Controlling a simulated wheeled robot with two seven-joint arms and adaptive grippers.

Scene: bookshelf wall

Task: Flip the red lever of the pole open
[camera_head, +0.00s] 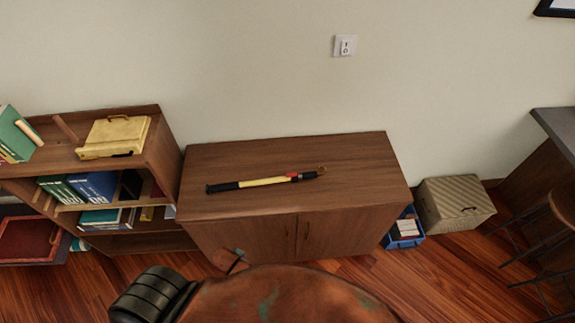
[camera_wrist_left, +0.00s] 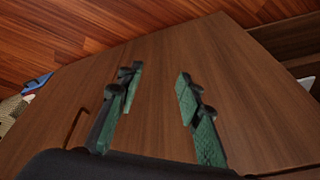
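The pole (camera_head: 262,182) lies on top of the wooden cabinet, slightly slanted, with a black grip at its left end, a yellow shaft and a black right end with a small ring. The red lever (camera_head: 292,175) is a small red patch near the right end; its exact position is too small to tell. My left gripper (camera_wrist_left: 158,76) is open and empty in the left wrist view, its green-padded fingers spread in front of the cabinet's wooden front. The pole does not show in that view. My right gripper is not in view.
The cabinet (camera_head: 240,212) has two doors with handles. A bookshelf (camera_head: 160,150) with books and a yellow box (camera_head: 115,135) adjoins it on the left. A blue bin (camera_head: 404,241) and a woven box (camera_head: 455,204) stand on the floor to the right. The cabinet top around the pole is clear.

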